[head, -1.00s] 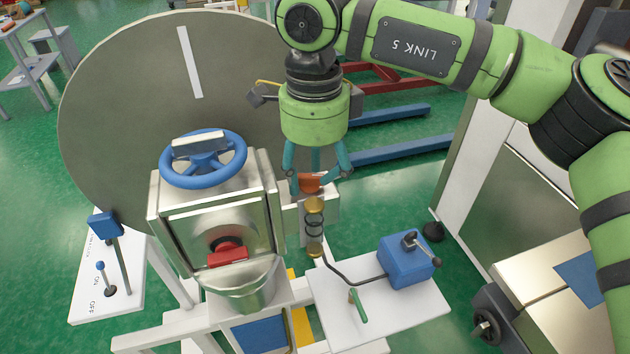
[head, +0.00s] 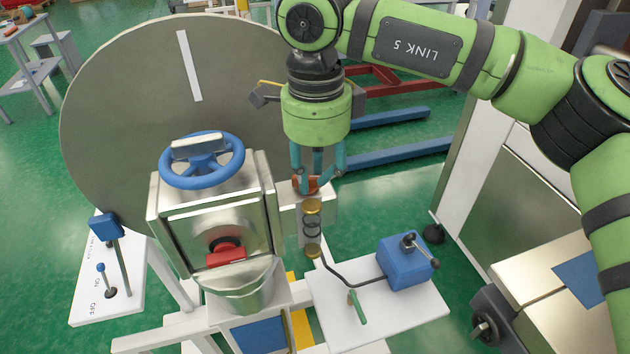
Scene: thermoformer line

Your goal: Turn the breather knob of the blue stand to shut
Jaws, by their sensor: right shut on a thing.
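The breather knob (head: 303,186) is a small orange-red cap on top of a clear sight tube (head: 311,225) with brass ends, at the right side of the metal housing (head: 215,215). My right gripper (head: 313,184) points straight down over the knob. Its teal fingers are closed around the knob and hide much of it. The stand carries a blue handwheel (head: 202,160) and shows a blue panel (head: 262,335) low at the front. I cannot read the knob's angle or any mark on it. My left gripper is not in view.
A large grey disc (head: 120,130) stands behind the housing. A white shelf (head: 410,310) at the right holds a blue box (head: 405,262) and a green lever (head: 357,306). A switch plate (head: 100,300) is at the left. A pale cabinet (head: 470,150) stands at the right.

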